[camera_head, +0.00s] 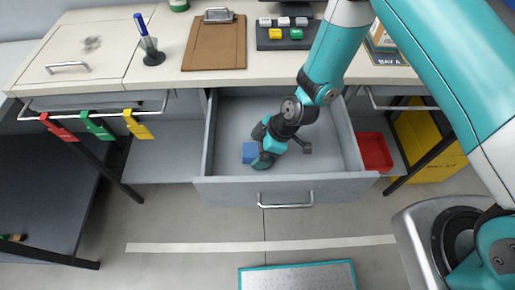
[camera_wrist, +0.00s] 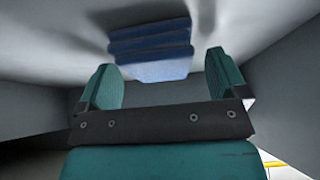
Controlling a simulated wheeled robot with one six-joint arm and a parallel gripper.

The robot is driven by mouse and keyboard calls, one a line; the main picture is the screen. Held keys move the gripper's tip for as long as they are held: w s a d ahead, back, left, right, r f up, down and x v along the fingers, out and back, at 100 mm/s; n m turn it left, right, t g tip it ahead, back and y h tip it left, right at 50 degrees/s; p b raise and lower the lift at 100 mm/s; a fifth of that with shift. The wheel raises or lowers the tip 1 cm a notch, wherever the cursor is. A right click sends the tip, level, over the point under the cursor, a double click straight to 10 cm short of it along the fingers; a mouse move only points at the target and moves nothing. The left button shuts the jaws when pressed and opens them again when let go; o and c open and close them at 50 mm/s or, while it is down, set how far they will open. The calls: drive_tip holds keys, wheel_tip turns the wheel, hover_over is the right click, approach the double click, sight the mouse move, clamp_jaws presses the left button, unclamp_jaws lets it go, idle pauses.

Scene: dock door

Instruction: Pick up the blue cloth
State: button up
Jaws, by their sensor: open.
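The blue cloth (camera_head: 249,152) lies in the open grey drawer (camera_head: 325,185), left of the drawer's middle. In the wrist view it shows as a folded blue stack (camera_wrist: 150,52) with several layers, ahead of the fingertips and between them. My gripper (camera_head: 262,146) is down inside the drawer, right beside the cloth, and hides part of it in the head view. In the wrist view the two teal fingers of my gripper (camera_wrist: 162,78) stand apart with nothing held between them. I cannot tell whether a finger touches the cloth.
The drawer walls stand close around my gripper. The counter above carries a brown clipboard (camera_head: 214,45), a pen holder (camera_head: 152,52) and a dark tray with coloured blocks (camera_head: 284,37). A red bin (camera_head: 375,152) sits right of the drawer. Coloured tags (camera_head: 98,127) hang at left.

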drive_tip(key=shift+f, duration=0.15)
drive_tip(key=c, duration=1)
